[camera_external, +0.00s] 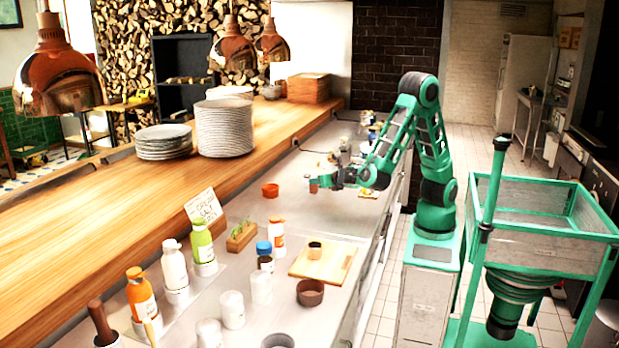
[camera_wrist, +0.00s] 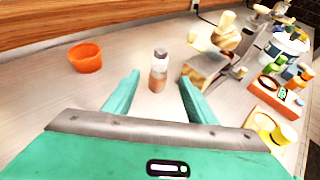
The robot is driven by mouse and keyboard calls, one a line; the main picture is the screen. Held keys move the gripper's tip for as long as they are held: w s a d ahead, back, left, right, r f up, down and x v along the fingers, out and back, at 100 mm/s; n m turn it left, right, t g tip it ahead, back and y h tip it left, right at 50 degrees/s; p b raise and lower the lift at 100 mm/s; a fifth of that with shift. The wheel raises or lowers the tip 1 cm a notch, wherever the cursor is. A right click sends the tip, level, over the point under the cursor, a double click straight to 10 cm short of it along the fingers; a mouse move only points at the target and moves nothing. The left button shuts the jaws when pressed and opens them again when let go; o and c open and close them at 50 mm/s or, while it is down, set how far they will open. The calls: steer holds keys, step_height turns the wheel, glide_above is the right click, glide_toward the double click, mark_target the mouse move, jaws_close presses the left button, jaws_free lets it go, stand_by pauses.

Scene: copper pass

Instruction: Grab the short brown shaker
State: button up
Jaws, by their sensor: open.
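The short brown shaker (camera_wrist: 158,73) stands upright on the steel counter in the wrist view, with a brownish lower body and a grey cap. In the external view the shaker (camera_external: 313,186) shows small at the tip of my gripper (camera_external: 322,180). My gripper (camera_wrist: 159,80) is open, its two green fingers pointing towards the shaker, which appears in the gap between the fingertips. Neither finger visibly touches it. I cannot tell exactly how deep between the fingers it stands.
An orange bowl (camera_wrist: 86,58) sits left of the shaker. A wooden block-like object (camera_wrist: 205,68) stands close by the right finger. Several bottles and jars crowd farther right. The wooden ledge (camera_wrist: 90,22) runs behind. Counter around the bowl is clear.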

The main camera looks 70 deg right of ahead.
mark_target(314, 186)
steer(key=x, duration=0.8)
steer(key=shift+w+f, duration=0.15)
steer(key=c, duration=1.1)
